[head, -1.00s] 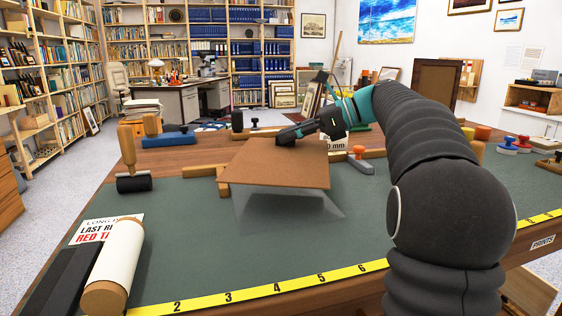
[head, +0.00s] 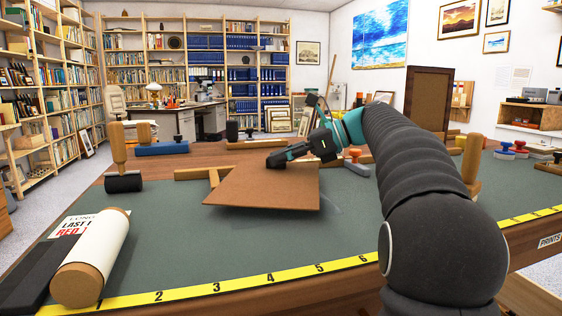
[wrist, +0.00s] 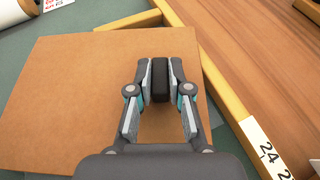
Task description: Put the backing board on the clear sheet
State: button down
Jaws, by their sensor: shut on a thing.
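The backing board (head: 262,190) is a flat brown square over the green mat, beside an L of wooden strips. In the wrist view the board (wrist: 80,100) fills the left and middle. My gripper (head: 275,160) is above the board's far part. In the wrist view my gripper (wrist: 160,80) is shut on a dark block that stands on the board. The clear sheet (head: 333,208) shows only as a faint pale trace at the board's right; the rest is hidden under it. I cannot tell whether the board touches the sheet.
The wooden strips (head: 200,173) bound the board's far left side. A yellow ruler (head: 245,284) runs along the mat's front. A white roll (head: 92,255) lies front left, a black roller (head: 123,182) stands far left, and an orange-topped stamp (head: 355,160) stands right. The front middle mat is clear.

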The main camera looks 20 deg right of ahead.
jog(key=shift+f, duration=0.15)
jog(key=c, duration=1.1)
grip_release()
jog(key=shift+f, duration=0.1)
jog(key=shift+d+r, duration=0.1)
jog(key=shift+r, duration=0.2)
jog(key=p+v, duration=0.3)
jog(key=v, duration=0.9)
